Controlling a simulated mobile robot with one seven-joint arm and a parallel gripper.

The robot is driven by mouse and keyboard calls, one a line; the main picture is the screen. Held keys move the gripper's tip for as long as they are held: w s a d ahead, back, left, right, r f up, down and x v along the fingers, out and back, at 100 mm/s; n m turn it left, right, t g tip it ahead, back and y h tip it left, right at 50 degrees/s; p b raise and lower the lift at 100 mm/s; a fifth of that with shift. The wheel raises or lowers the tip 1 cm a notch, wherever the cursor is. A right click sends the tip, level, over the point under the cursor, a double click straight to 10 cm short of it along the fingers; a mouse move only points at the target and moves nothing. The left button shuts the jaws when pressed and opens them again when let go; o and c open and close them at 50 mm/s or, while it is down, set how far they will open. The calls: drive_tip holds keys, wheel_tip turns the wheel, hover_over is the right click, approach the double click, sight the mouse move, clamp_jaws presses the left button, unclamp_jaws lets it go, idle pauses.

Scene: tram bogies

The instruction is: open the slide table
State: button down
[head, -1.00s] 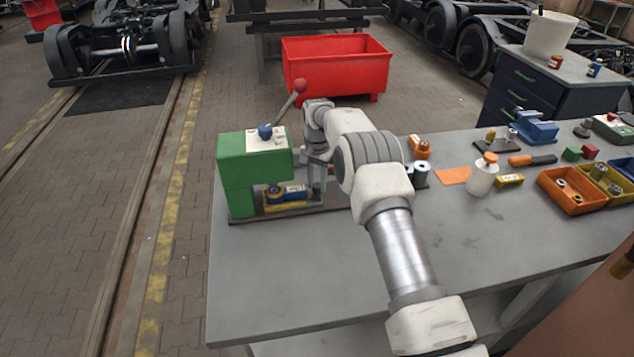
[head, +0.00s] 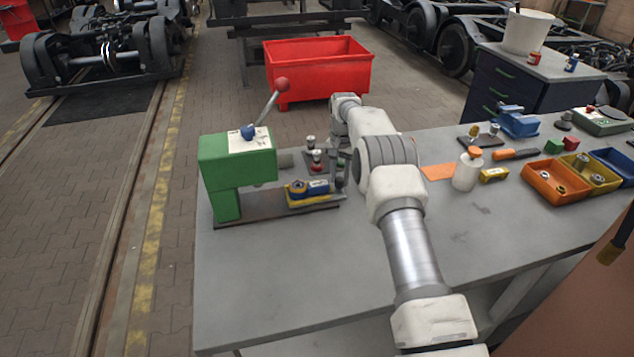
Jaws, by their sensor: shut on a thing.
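A green press (head: 226,175) with a red-knobbed lever stands at the left end of the bench on a dark base plate. Its yellow slide table (head: 300,203) carries blue parts and sits clear of the press head, out to the right along the base. My gripper (head: 341,172) is at the right end of the slide table, shut on its handle. The fingertips are small and partly hidden by my wrist.
The grey bench top (head: 290,265) is clear in front of the press. A stand with small knobs (head: 318,160) is behind the slide table. To the right are an orange mat (head: 438,172), a white bottle (head: 466,172) and an orange bin (head: 552,186). A red cart (head: 318,72) stands behind the bench.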

drive_tip(key=shift+w+d, duration=0.25)
drive_tip(key=shift+d, duration=0.65)
drive_tip(key=shift+r, duration=0.1)
drive_tip(key=c, duration=0.8)
unclamp_jaws()
wheel_tip(320, 180, up, 17)
drive_tip(key=p, duration=0.4)
drive_tip(key=shift+r, duration=0.2)
